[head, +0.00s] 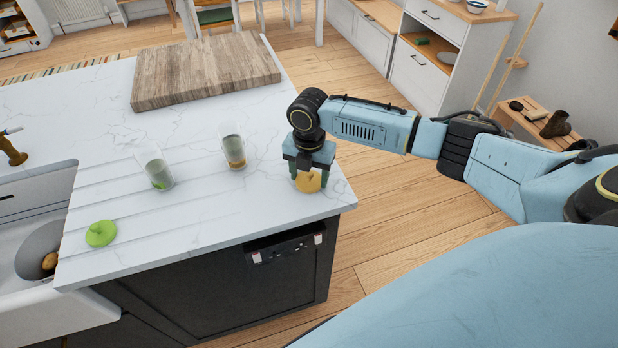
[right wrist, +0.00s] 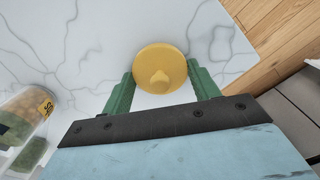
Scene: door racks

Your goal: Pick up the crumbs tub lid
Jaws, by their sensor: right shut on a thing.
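A round yellow lid (head: 308,183) with a raised knob lies at the right front corner of the white counter. My right gripper (head: 307,174) comes down over it from above. I cannot tell whether the lid is clear of the counter. A clear tub with brown contents (head: 234,152) stands open to its left. My left gripper is not in view.
Another clear tub (head: 157,170) has green contents. A green lid (head: 100,233) lies near the sink (head: 50,285). A wooden board (head: 205,72) lies at the counter's back. The counter's right edge is close to my right gripper.

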